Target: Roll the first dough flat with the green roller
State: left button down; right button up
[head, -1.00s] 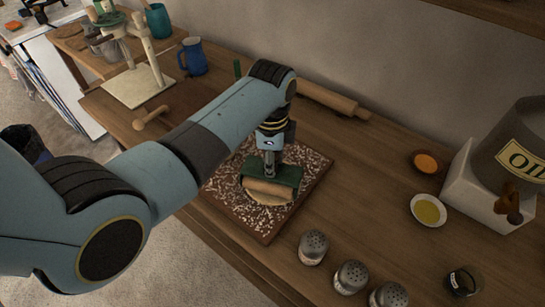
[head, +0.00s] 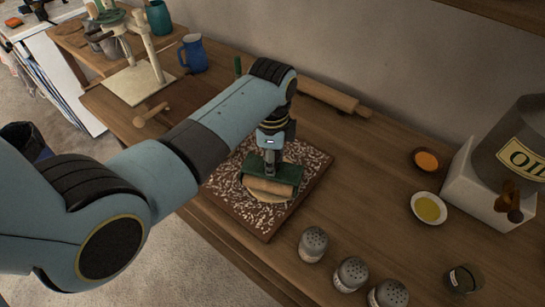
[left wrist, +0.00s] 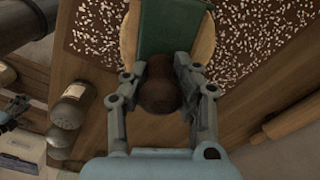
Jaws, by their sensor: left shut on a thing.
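My left gripper (head: 270,160) is shut on the handle of the green roller (head: 273,174). The roller has a green frame and a pale wooden cylinder, and it rests over the dough (head: 262,197), a flat pale round on a floury brown board (head: 243,222). In the left wrist view the jaws (left wrist: 158,88) hold the brown knob, with the green frame (left wrist: 172,25) beyond it and dough showing at its sides. Most of the dough is hidden under the roller.
Several metal shakers (head: 313,244) stand at the board's lower right. A wooden rolling pin (head: 333,98) lies along the wall behind. A yellow bowl (head: 428,209) and an orange bowl (head: 426,160) stand farther right. A small wooden tool (head: 150,113) lies left, near a blue jug (head: 192,54).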

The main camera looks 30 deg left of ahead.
pick_arm(q)
jog(key=shift+r, duration=3.5)
jog(key=shift+a, duration=0.15)
